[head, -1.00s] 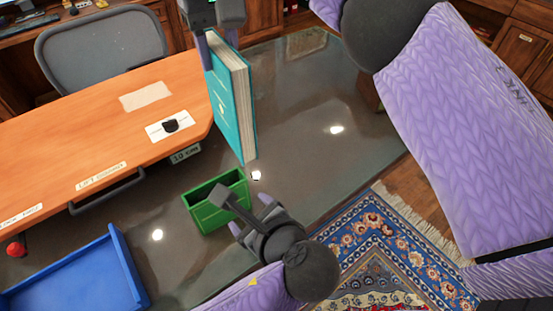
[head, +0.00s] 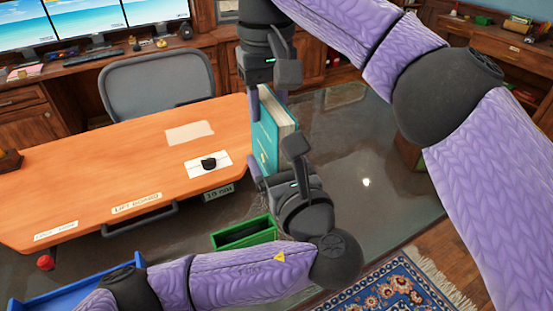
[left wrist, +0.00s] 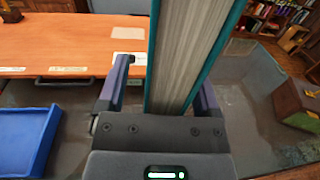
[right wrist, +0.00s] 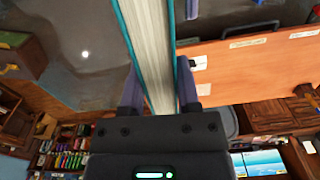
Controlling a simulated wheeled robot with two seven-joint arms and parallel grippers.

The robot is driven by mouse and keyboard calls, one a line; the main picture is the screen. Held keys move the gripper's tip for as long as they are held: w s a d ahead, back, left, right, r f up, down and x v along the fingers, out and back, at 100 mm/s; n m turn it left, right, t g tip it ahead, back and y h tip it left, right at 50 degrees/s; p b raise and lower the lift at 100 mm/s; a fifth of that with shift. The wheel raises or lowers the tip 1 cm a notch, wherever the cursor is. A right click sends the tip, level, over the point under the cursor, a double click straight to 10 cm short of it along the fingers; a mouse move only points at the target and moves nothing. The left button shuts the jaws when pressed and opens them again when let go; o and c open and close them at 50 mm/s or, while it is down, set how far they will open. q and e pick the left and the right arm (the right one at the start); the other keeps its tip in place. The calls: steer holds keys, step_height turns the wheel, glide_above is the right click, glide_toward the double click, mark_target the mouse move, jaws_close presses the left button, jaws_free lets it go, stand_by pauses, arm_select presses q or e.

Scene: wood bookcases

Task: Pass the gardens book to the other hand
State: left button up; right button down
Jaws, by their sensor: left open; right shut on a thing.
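The teal book (head: 266,137), with pale page edges, hangs upright beside the right end of the orange desk. I take it to be the gardens book; its title is not readable. My right gripper (head: 266,92) is shut on its top end from above. In the right wrist view the book (right wrist: 150,50) stands between the fingers. My left gripper (head: 268,178) is open at the book's lower end. In the left wrist view the book (left wrist: 185,60) lies between its two spread fingers, with a gap at the left finger. The book's lower end is partly hidden by my left gripper.
The orange desk (head: 100,190) has labels, a white card with a black object (head: 208,163) and a handle. A green bin (head: 243,236) and a blue tray (head: 75,288) stand below. A grey chair (head: 160,82) is behind the desk.

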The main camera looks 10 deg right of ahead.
arm_select(q)
steer(key=shift+c, duration=0.2)
jaws_close()
arm_select(e)
steer(key=shift+c, duration=1.2)
jaws_free()
